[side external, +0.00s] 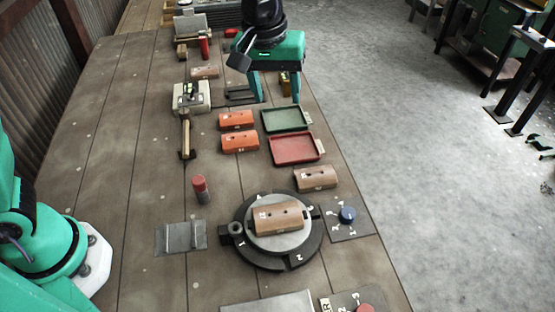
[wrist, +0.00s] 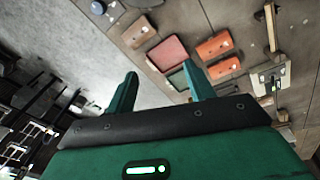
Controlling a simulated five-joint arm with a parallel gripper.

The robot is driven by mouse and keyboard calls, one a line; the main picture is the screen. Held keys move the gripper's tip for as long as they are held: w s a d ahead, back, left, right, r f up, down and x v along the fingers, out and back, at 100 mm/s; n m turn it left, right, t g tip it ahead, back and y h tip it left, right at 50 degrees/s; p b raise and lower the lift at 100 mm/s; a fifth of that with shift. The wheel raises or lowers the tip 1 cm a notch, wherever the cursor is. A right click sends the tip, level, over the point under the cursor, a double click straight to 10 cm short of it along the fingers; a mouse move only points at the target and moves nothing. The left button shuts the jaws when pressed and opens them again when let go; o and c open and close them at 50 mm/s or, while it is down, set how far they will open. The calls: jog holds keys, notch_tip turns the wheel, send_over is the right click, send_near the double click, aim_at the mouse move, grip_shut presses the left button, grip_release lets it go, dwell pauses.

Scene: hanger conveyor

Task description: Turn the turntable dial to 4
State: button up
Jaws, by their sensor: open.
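The turntable (side external: 245,253) is a dark round ring with white markings and a light disc in its middle. A brown block (side external: 277,217) lies on the disc. The dial is a blue knob (side external: 348,215) on a dark plate with white marks, just right of the turntable; its setting is too small to read. The blue knob also shows at the top left of the wrist view (wrist: 98,7). My gripper (side external: 278,99) is open and empty, well behind the dial, above the far part of the table near the green tray. Its two fingers (wrist: 163,88) also show apart in the wrist view.
A green tray (side external: 304,124) and a red tray (side external: 318,155) lie between my gripper and the turntable, beside orange blocks (side external: 238,142). A brown block (side external: 316,178) lies behind the dial. A red-topped cylinder (side external: 202,190) stands left.

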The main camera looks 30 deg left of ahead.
jog(key=w+d+f+n+g, duration=0.1)
jog(key=w+d+f, duration=0.1)
jog(key=d+f, duration=0.65)
jog(key=n+g+y, duration=0.1)
jog(key=n, duration=0.1)
send_over(349, 212)
jog(key=f, duration=0.6)
jog(key=shift+w+d+f, duration=0.1)
jog(key=shift+d+f, duration=0.1)
jog(key=shift+f, duration=0.05)
jog(key=shift+f, duration=0.1)
jog(key=shift+a+f, duration=0.2)
jog(key=shift+f, duration=3.6)
jog(key=shift+m, duration=0.3)
jog(key=c, duration=1)
